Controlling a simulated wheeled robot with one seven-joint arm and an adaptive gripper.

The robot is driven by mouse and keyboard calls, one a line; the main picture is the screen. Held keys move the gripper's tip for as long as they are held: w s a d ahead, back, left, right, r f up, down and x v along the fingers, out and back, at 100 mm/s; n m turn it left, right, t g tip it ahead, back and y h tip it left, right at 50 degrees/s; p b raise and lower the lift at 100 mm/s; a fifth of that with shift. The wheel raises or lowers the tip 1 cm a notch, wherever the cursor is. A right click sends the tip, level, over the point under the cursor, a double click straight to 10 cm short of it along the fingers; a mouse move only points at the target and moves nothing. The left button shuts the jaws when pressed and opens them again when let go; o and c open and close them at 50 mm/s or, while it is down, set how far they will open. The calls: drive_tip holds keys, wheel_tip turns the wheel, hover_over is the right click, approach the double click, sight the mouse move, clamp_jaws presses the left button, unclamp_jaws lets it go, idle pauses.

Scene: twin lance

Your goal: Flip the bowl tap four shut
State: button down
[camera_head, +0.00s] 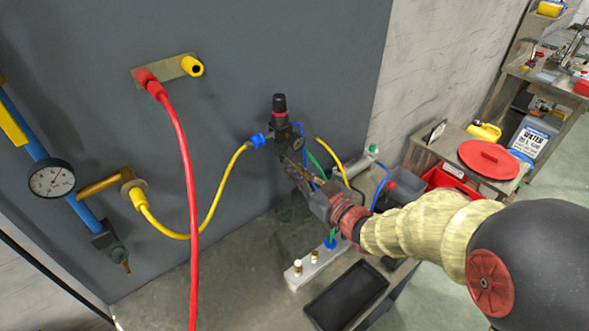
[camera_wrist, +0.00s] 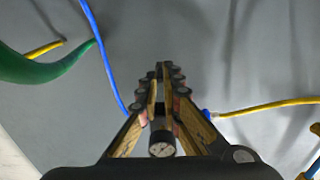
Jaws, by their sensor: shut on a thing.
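A regulator unit (camera_head: 282,130) with a black-topped knob stands on the grey panel in the head view. A small round gauge (camera_head: 298,129) is on its right side. My gripper (camera_head: 290,166) is at the lower part of this unit, which it largely hides. In the wrist view my gripper (camera_wrist: 160,74) has its fingers nearly together, with a small dark part (camera_wrist: 159,106) between them.
A yellow hose (camera_head: 217,202) joins the unit's left side. A red hose (camera_head: 189,205) hangs in front of the panel. Blue, green and yellow hoses crowd my gripper's right side. A black tray (camera_head: 345,296) and pale block (camera_head: 316,266) lie below. A cluttered bench stands right.

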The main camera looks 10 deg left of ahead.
drive_tip(key=c, duration=2)
unclamp_jaws()
drive_tip(key=v, duration=1.2)
drive_tip(key=d+r+m+h, duration=0.25)
drive_tip(key=d+h, duration=0.35)
drive_tip(key=d, duration=0.3)
drive_tip(key=d+r+m+h, duration=0.1)
drive_tip(key=d+m+h, duration=0.4)
drive_tip(key=d, duration=0.4)
drive_tip(key=s+g, duration=0.2)
drive_tip(key=s, duration=0.5)
drive_tip(key=s+d+m+g+h, duration=0.1)
drive_tip(key=s+g, duration=0.1)
drive_tip(key=s, duration=0.5)
drive_tip(key=s+d+m+g+h, duration=0.1)
drive_tip(key=s+g, duration=0.1)
drive_tip(key=s, duration=0.5)
drive_tip(key=shift+s+d+f+g, duration=0.1)
drive_tip(key=shift+s+f+g, duration=0.1)
drive_tip(key=shift+g, duration=0.1)
